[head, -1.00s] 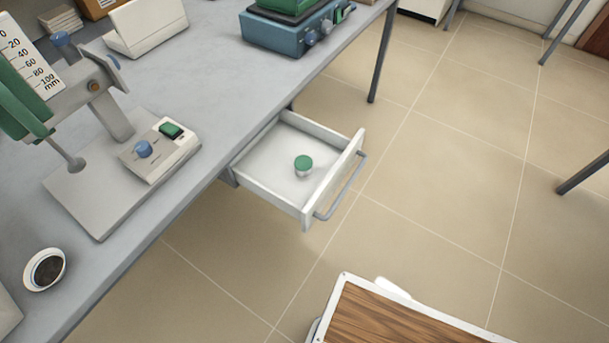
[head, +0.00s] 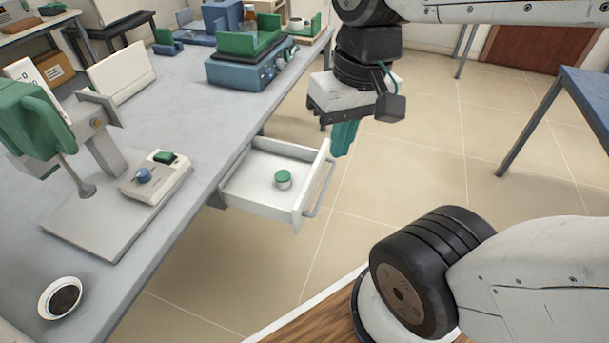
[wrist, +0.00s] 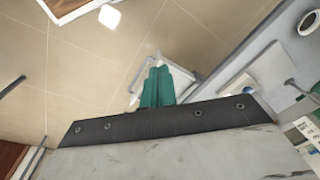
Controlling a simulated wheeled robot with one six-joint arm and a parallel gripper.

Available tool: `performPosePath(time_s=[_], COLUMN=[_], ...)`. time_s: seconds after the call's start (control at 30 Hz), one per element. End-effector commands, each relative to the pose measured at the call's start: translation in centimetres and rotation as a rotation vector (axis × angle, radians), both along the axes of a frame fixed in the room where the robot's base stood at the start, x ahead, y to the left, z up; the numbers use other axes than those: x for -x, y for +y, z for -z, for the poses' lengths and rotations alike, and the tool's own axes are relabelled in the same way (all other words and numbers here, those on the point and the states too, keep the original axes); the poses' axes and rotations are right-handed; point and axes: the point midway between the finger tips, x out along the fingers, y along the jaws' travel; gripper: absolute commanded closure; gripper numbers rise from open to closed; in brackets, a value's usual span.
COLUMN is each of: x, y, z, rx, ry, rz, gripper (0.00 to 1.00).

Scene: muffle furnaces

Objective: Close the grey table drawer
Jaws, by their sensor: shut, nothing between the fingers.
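The grey table drawer (head: 248,199) is pulled out from under the table's edge, with its handle (head: 320,188) on the front face. A small white jar with a green lid (head: 283,179) stands inside it. My gripper (head: 344,140) has green fingers pointing down, shut and empty, beyond the drawer front and close to the handle in the picture. Whether it touches cannot be told. In the wrist view the fingers (wrist: 157,84) cover much of the drawer (wrist: 184,72), of which a pale part shows.
The grey table (head: 215,125) carries a stand with a green head (head: 40,120), a blue device (head: 245,72) and a small dark-filled dish (head: 61,298). A blue table (head: 590,95) stands at the right. The floor between is clear.

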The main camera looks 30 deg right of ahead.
Motion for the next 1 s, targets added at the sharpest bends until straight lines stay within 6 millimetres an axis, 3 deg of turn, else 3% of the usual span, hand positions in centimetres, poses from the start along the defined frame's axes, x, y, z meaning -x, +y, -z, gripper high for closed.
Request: performPosePath(time_s=[0.17,0.33,0.47,0.6,0.8,1.0], x=[-4.7,-9.8,-13.4,-16.3,-17.8,-16.8], y=[-0.1,-2.1,-5.1,-9.7,-17.1,-22.0], z=[2.8,6.3,9.7,14.2,21.9,27.9], rx=[-0.206,-0.417,-0.567,-0.712,-0.881,-0.973], ry=[0.105,0.186,0.235,0.282,0.338,0.375], rz=[0.282,0.623,0.911,1.241,1.714,2.045], gripper=[1.0,1.0,1.0,1.0,1.0,1.0])
